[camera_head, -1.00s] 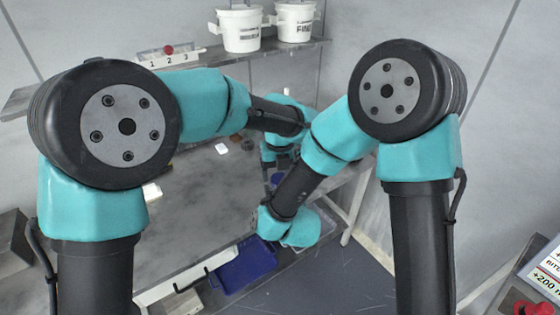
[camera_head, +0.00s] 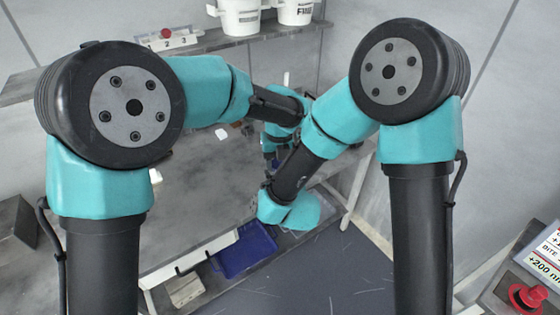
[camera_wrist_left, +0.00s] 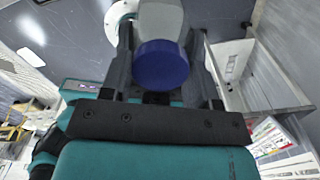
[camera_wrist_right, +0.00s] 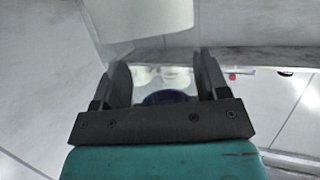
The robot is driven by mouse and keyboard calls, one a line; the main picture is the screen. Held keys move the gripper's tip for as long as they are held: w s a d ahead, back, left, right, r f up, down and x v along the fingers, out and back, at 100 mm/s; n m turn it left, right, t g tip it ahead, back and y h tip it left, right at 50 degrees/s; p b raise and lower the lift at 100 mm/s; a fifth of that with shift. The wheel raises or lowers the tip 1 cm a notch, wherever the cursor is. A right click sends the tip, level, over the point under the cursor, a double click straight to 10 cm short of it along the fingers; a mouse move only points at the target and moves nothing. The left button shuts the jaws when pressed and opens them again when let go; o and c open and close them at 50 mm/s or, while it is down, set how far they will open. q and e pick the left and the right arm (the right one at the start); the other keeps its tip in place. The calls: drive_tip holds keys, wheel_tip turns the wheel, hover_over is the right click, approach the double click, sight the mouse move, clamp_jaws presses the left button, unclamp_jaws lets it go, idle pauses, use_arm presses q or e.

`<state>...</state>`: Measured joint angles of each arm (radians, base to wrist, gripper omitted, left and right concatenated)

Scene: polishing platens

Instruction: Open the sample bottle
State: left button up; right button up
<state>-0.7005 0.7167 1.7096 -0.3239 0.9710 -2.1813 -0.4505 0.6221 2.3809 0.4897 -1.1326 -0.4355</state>
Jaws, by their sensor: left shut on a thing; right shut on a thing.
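In the left wrist view a blue round cap (camera_wrist_left: 161,65) shows end-on in front of a pale grey bottle body (camera_wrist_left: 161,18). My left gripper (camera_wrist_left: 160,50) is shut on the bottle, a finger on each side. In the right wrist view the fingers of my right gripper (camera_wrist_right: 164,78) stand on either side of a dark blue round thing (camera_wrist_right: 168,97), which looks like a cap and is partly hidden by the gripper's base. In the head view both grippers are close together over the table's right end, largely hidden by my arms. I cannot tell whether cap and bottle are apart.
The grey table (camera_head: 205,195) is largely clear. A blue tray (camera_head: 245,252) lies below its front edge. White buckets (camera_head: 240,18) and a numbered rack (camera_head: 175,40) stand on the back shelf. A red button (camera_head: 527,297) is at the lower right.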

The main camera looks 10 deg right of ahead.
use_arm(q)
drive_tip(key=shift+n, duration=1.7)
drive_tip(key=shift+c, duration=0.3)
drive_tip(key=o, duration=1)
drive_tip(key=shift+r, duration=0.1)
drive_tip(key=shift+r, duration=2.2)
drive_tip(key=shift+c, duration=0.3)
